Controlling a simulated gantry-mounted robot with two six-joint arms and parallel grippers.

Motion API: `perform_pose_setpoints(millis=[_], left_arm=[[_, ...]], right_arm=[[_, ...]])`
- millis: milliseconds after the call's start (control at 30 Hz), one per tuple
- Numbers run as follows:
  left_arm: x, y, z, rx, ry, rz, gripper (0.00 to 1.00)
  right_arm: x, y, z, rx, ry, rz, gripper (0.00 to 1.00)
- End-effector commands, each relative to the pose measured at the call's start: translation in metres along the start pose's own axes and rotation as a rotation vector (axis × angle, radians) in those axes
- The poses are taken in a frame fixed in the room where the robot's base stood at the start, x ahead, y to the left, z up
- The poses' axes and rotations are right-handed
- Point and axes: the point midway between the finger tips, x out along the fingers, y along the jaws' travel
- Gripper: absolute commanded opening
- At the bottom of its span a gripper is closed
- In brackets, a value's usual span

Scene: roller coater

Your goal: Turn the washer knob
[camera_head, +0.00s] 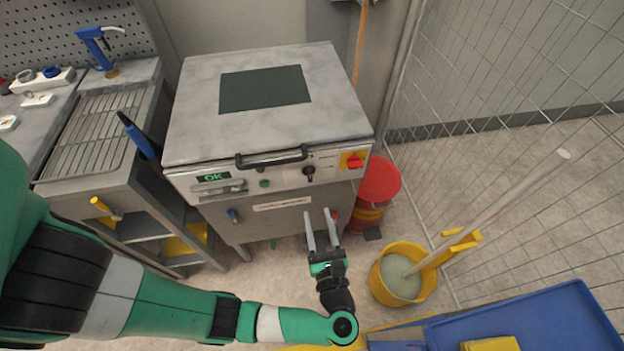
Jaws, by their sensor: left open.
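The washer is a grey box-shaped machine (270,110) with a marbled lid, standing at the centre. Its front panel carries a small black knob (309,171), right of the black lid handle (272,157). A red rotary switch on a yellow plate (355,161) sits further right, and a green "OK" display (213,178) is at the left. My left gripper (318,213) is open and empty, its two grey fingers pointing up the picture towards the panel. It shows below the black knob and apart from it. My right gripper is out of view.
A metal rack bench (92,135) with a blue-handled tool (138,134) stands left. A red bin (378,180) and a yellow mop bucket (429,283) with a long handle stand right. A wire fence (500,70) and blue cart (550,318) bound the right side.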

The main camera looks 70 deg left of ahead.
Motion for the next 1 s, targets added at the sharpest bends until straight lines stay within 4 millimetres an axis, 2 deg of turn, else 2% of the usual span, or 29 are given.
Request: perform_pose_setpoints(millis=[167,400,600,733,967,1000], left_arm=[[0.021,0.001,0.000,-0.003,0.000,0.006,0.46],[0.075,0.001,0.000,-0.003,-0.001,0.007,0.46],[0.107,0.000,0.001,-0.004,0.000,0.005,0.46],[0.115,0.000,0.001,-0.004,0.000,0.002,0.46],[0.116,-0.001,0.002,-0.004,-0.001,0.000,0.46],[0.116,-0.001,0.002,-0.004,-0.001,0.000,0.39]], right_arm=[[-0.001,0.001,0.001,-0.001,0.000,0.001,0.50],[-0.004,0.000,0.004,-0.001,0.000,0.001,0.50],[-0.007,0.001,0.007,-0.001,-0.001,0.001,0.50],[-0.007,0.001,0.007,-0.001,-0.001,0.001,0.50],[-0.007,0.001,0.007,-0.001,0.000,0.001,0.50],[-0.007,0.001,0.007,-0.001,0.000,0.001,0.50]])
